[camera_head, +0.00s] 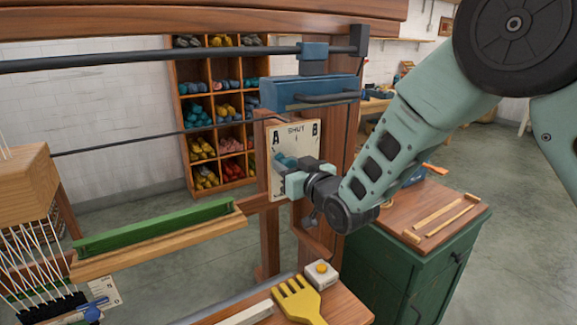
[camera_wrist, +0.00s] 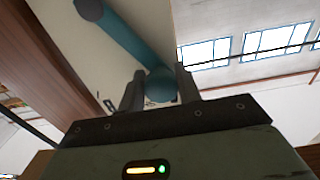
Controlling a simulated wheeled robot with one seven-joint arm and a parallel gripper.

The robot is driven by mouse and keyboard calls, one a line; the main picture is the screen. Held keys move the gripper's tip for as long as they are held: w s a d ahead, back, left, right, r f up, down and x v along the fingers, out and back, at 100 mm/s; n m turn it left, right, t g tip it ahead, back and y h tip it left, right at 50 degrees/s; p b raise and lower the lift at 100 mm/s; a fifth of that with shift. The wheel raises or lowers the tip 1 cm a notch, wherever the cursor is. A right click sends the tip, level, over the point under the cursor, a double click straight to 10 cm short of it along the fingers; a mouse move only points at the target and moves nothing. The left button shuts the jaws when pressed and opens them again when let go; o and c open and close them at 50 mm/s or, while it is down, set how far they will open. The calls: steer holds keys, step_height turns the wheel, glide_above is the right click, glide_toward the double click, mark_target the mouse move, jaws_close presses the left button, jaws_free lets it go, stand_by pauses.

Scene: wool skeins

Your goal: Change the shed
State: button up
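The shed plate (camera_head: 293,137) on the loom's post is cream, marked A at left, SHUT at top middle and B at right. A teal lever (camera_head: 283,160) is on its lower part; my gripper hides much of it, and I cannot tell which mark it points to. In the wrist view the lever's teal arm (camera_wrist: 128,42) runs from a dark round end at upper left to a ball knob (camera_wrist: 160,86). My gripper (camera_head: 290,172) is at the lever. Its two dark fingers (camera_wrist: 160,82) stand on either side of the knob, apparently touching it.
A blue block with a handle (camera_head: 310,93) sits above the plate. The green-edged beam (camera_head: 155,231) extends left from the post. A yellow comb (camera_head: 297,300) and white box (camera_head: 321,275) lie on the wood below. A green cabinet (camera_head: 415,262) stands at right, behind my arm.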

jaws_close()
steer(key=d+m+b, duration=0.1)
steer(key=w+d+m+b, duration=0.1)
steer(key=m, duration=0.1)
steer(key=shift+w+r+b, duration=0.2)
steer(key=shift+r+b, duration=0.1)
steer(key=d+m, duration=0.1)
steer(key=w+d+m+b, duration=0.1)
steer(key=m, duration=0.1)
steer(key=shift+w+r, duration=0.1)
steer(key=shift+r, duration=0.05)
steer(key=d+m, duration=0.1)
steer(key=w+d+m+b, duration=0.1)
steer(key=m, duration=0.1)
steer(key=shift+w, duration=0.2)
steer(key=shift+w+d+f+m, duration=0.3)
steer(key=shift+d+m, duration=0.1)
steer(key=shift+m, duration=0.3)
steer(key=shift+w+d+f+m, duration=0.25)
steer(key=shift+d+m, duration=0.1)
steer(key=shift+m, duration=0.35)
